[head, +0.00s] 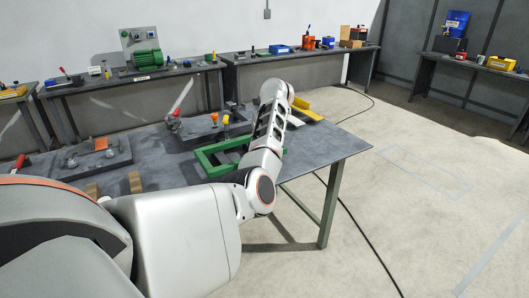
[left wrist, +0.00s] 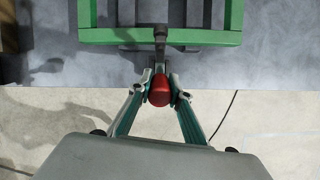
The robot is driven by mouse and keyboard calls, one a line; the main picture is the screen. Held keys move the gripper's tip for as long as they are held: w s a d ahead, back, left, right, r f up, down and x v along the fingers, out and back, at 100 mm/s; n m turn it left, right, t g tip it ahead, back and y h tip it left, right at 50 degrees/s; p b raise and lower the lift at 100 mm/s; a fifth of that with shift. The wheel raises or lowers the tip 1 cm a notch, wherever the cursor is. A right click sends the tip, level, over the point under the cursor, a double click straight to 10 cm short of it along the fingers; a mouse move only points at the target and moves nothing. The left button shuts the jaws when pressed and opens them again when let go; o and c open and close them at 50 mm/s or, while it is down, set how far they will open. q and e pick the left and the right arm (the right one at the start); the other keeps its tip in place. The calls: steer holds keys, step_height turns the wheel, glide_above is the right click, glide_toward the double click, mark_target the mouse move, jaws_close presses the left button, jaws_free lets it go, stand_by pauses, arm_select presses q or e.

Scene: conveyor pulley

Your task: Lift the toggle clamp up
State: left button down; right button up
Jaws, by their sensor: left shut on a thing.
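The toggle clamp's red handle (left wrist: 160,92) shows in the middle of the left wrist view, with its dark metal lever (left wrist: 160,45) reaching up to the green frame (left wrist: 205,38). My left gripper (left wrist: 159,84) has its two fingers closed on either side of the red handle. In the head view my left arm reaches over the green frame (head: 208,168); the gripper and the held handle are hidden behind the arm there. The clamp's base cannot be made out. My right gripper is in neither view.
The green frame lies on a grey worktable (head: 335,150) near its front edge. A base plate with an orange-topped part (head: 215,118), another red-handled clamp (head: 176,113) and wooden blocks (head: 135,182) are on the table. Open floor (head: 420,200) lies to the right.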

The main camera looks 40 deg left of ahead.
arm_select(q)
steer(key=shift+a+r, duration=0.15)
steer(key=shift+a, duration=0.1)
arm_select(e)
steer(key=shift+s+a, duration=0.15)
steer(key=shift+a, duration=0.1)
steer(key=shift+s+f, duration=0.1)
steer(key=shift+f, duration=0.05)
arm_select(q)
steer(key=c, duration=1.8)
jaws_free()
steer(key=shift+c, duration=0.2)
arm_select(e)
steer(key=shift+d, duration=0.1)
arm_select(q)
steer(key=shift+w+d, duration=0.1)
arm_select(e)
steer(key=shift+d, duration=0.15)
arm_select(q)
steer(key=v, duration=1.2)
steer(key=shift+a, duration=0.25)
